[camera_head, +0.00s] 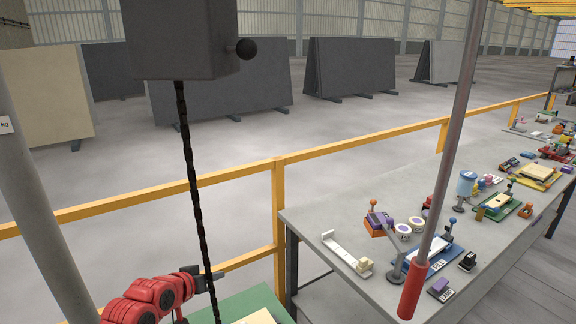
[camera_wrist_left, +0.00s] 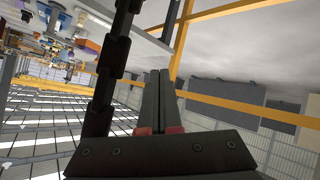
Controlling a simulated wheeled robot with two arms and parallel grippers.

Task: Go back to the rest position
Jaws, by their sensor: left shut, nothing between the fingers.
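My left arm is red and comes in at the lower left of the head view. Its dark gripper (camera_head: 222,275) is beside a hanging black chain (camera_head: 192,190). In the left wrist view the two fingers (camera_wrist_left: 159,74) are together and nothing shows between them. The chain (camera_wrist_left: 104,85) hangs close to the left of the fingers there; I cannot tell whether it touches the gripper. My right gripper is in neither view.
The chain hangs from a grey hoist box (camera_head: 180,38). A yellow railing (camera_head: 278,215) crosses behind my left arm. A grey workbench (camera_head: 330,285) with several small fixtures stands at right. A pole with a red grip (camera_head: 413,291) hangs before it. Stone slabs (camera_head: 350,67) stand beyond.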

